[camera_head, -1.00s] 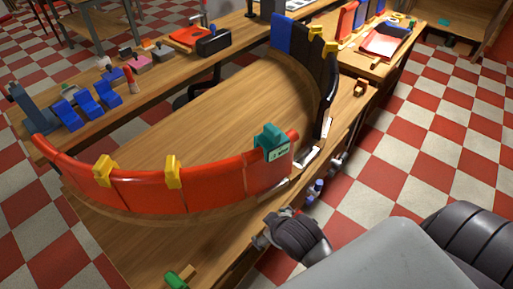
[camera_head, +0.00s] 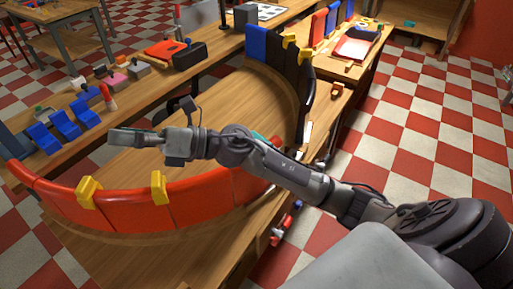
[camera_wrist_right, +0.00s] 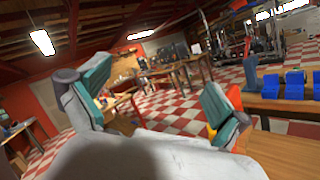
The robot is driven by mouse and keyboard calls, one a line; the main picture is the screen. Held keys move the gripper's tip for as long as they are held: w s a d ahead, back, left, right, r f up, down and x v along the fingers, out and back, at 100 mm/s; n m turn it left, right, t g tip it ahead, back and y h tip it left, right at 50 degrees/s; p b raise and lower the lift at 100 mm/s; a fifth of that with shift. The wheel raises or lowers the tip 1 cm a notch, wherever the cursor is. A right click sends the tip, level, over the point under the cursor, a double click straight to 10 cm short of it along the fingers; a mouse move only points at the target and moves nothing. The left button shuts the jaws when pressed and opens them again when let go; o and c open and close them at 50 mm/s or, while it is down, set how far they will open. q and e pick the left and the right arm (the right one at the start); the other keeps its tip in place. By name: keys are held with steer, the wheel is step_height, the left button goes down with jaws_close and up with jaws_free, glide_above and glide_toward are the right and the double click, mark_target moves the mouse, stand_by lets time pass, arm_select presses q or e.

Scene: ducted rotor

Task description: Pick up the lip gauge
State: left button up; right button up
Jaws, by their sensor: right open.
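The lip gauge is a teal block with a small display, seen clearly in the earlier head view on the right end of the red curved duct wall (camera_head: 190,202). Now my right arm hides nearly all of it; only a sliver of the teal gauge (camera_head: 262,138) shows above the forearm. My right gripper (camera_head: 118,134) is open and empty, pointing left above the wooden top inside the ring, well left of the gauge. The wrist view shows its two teal-padded fingers (camera_wrist_right: 160,105) spread apart, with no gauge between them. My left gripper is not in view.
Yellow clips (camera_head: 158,187) sit on the red wall. Black and blue wall segments (camera_head: 257,43) stand at the back of the ring. Blue blocks (camera_head: 62,122) and a red item (camera_head: 166,48) lie on the bench behind. Checkered floor (camera_head: 420,130) is open to the right.

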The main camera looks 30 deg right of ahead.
step_height(320, 180, down, 2)
steer(key=s+a+n+g+h, duration=0.1)
steer(key=n+g+h, duration=0.1)
steer(key=n+g, duration=0.4)
steer(key=n+g+h, duration=0.3)
steer(key=n+h, duration=0.5)
steer(key=h, duration=1)
glide_above(256, 136)
step_height(256, 136, down, 5)
steer(key=f, duration=0.6)
steer(key=shift+a+f+p, duration=0.25)
steer(key=shift+f+p, duration=0.05)
steer(key=shift+p, duration=0.05)
steer(key=shift+s+f, duration=0.1)
steer(key=shift+f, duration=0.45)
steer(key=f, duration=0.1)
steer(key=f+p, duration=0.1)
steer(key=f, duration=0.1)
steer(key=f+p, duration=0.1)
steer(key=shift+d+f, duration=0.15)
steer(key=shift+d, duration=0.1)
steer(key=shift+f, duration=0.45)
steer(key=shift+c, duration=0.2)
